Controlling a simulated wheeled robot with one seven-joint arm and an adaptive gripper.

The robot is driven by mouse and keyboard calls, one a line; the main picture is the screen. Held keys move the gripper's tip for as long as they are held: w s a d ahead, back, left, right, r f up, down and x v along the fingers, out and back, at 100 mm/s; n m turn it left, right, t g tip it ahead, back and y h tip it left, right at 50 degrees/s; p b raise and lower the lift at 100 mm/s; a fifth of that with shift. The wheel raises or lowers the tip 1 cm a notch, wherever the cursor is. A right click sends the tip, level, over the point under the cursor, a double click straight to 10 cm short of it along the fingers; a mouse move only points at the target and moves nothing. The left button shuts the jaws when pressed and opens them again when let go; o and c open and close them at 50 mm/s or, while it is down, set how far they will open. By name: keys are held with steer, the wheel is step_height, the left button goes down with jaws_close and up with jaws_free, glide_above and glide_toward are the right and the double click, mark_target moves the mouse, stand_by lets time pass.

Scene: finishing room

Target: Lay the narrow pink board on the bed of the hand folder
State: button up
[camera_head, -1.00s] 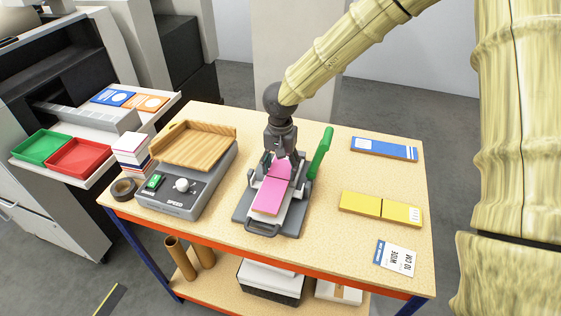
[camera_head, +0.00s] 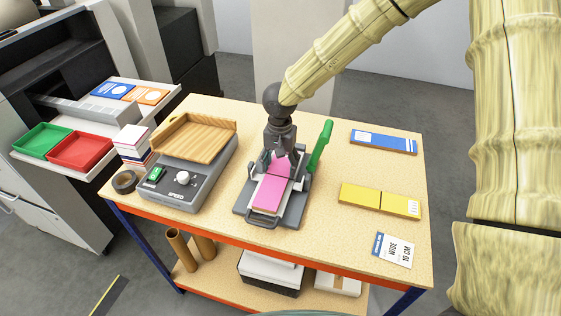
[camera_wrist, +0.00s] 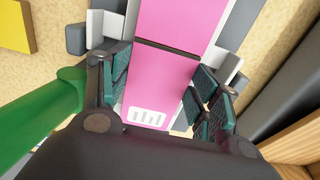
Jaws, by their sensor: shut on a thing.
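The narrow pink board (camera_head: 270,193) has a dark crease line across it and a small white printed patch at its near end in the wrist view (camera_wrist: 165,75). It lies lengthwise over the bed of the hand folder (camera_head: 241,211), a grey device with a green lever (camera_head: 321,146) raised at its right. My gripper (camera_head: 281,163) is shut on the board's far end, with a finger pad at each long edge. Pale strips of the bed show beside the board. Whether its underside fully touches the bed is hidden.
A grey machine (camera_head: 185,194) with a wooden tray (camera_head: 197,141) stands at left. A blue board (camera_head: 383,141), a yellow board (camera_head: 380,201) and a white label card (camera_head: 394,250) lie at right. Bare tabletop separates them from the folder.

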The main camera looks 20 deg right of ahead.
stand_by(0.4)
steer(key=o, duration=1.1)
step_height(320, 180, up, 12)
steer(key=shift+f, duration=0.1)
